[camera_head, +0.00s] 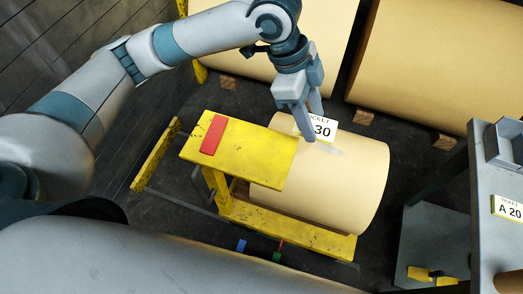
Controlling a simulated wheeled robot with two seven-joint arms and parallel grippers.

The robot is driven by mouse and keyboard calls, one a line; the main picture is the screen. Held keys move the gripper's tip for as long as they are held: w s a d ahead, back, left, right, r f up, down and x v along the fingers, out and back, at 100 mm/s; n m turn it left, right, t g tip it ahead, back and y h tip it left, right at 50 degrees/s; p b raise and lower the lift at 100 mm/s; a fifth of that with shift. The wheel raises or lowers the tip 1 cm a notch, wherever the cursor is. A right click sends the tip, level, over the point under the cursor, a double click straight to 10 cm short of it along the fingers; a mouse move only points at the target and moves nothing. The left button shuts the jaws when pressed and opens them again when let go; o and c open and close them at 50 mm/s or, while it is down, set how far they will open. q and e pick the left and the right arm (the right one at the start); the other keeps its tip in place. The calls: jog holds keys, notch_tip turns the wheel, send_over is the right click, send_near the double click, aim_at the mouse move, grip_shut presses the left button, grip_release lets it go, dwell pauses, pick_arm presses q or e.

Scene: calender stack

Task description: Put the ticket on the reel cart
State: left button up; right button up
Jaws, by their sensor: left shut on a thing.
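The white ticket (325,130) reads "TICKET" and "30", with its left part hidden behind my fingers. My left gripper (310,130) is shut on this ticket above the paper reel. The yellow reel cart (245,158) stands on the floor in the middle, with a flat yellow top plate and a red bar (213,135) on it. A tan paper reel (350,185) lies on the cart's lower frame, right of the plate. Whether the ticket touches the reel, I cannot tell. My right gripper is not in view.
Large tan reels (430,60) on wooden blocks fill the back. At the right stands a grey table (490,165) with a grey tray (505,145) and another ticket (508,208) reading "A 20". Small blue and green pieces (241,245) lie by the cart's front.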

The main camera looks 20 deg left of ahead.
pick_arm(q)
jog(key=p, duration=0.4)
send_over(263, 154)
jog(key=a, duration=0.1)
jog(key=f, duration=0.6)
jog(key=shift+w+f, duration=0.2)
jog(key=shift+s+a+f, duration=0.1)
jog(key=shift+a+f, duration=0.2)
jog(key=shift+a, duration=0.1)
jog(key=shift+f, duration=0.35)
notch_tip(263, 154, down, 3)
jog(key=shift+r+p, duration=0.1)
jog(key=shift+p, duration=0.5)
jog(key=shift+f, duration=0.25)
